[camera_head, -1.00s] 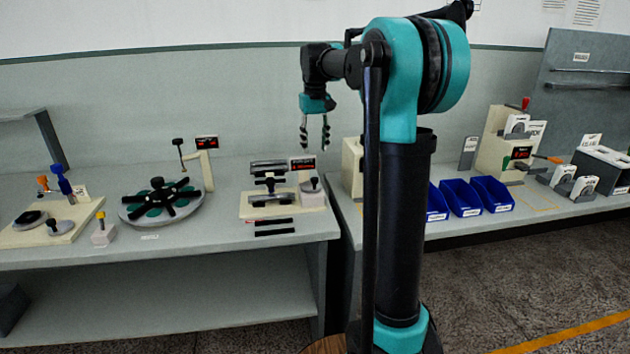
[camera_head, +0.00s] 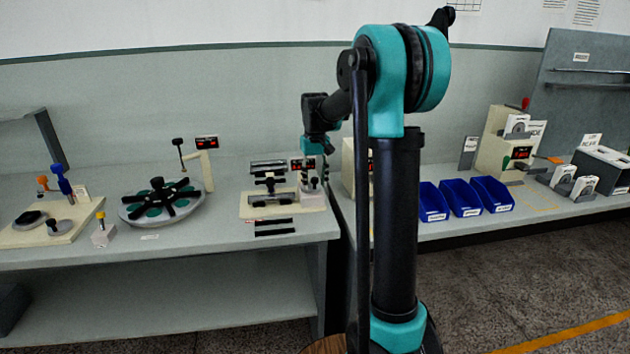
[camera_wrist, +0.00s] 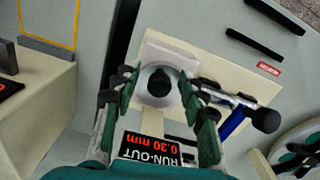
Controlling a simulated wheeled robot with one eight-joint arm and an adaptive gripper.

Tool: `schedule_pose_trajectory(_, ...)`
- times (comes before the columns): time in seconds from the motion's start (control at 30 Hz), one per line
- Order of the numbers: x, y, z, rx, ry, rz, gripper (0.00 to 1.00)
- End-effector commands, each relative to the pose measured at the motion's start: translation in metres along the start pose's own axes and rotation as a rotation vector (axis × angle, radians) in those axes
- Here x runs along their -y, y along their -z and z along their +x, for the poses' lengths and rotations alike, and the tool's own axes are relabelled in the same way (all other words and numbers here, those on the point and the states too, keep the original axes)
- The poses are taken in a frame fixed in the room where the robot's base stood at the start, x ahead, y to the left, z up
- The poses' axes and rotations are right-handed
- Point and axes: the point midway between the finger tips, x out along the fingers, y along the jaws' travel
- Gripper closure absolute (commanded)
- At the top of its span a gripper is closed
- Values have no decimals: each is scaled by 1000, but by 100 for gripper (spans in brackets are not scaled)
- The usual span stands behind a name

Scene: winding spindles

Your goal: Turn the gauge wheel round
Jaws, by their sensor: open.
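The gauge wheel, a light grey disc with a black knob (camera_wrist: 159,82), sits on a pale block of the cream run-out station in the wrist view. In the head view it is partly hidden behind my gripper (camera_head: 314,180), at the right end of the station's base (camera_head: 262,207). My gripper is open, and in the wrist view its two green fingers (camera_wrist: 160,92) stand on either side of the wheel, above it. I cannot tell whether they touch it. The station's display (camera_wrist: 150,148) reads RUN-OUT 0.30 mm, upside down in the wrist view.
A black and blue handled part (camera_wrist: 235,112) lies close to the right finger in the wrist view. Two black strips (camera_head: 274,227) lie in front of the station. A round plate with black arms (camera_head: 160,203) stands left; blue bins (camera_head: 465,198) stand on the right table.

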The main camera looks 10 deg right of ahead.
Motion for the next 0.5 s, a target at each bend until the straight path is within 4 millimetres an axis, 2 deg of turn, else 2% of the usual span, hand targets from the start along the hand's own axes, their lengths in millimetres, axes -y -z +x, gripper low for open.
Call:
schedule_pose_trajectory(0.1,0,0,0,0,0,0,58)
schedule_pose_trajectory(0.43,0,0,0,0,0,0,99)
schedule_pose_trajectory(0.5,0,0,0,0,0,0,100)
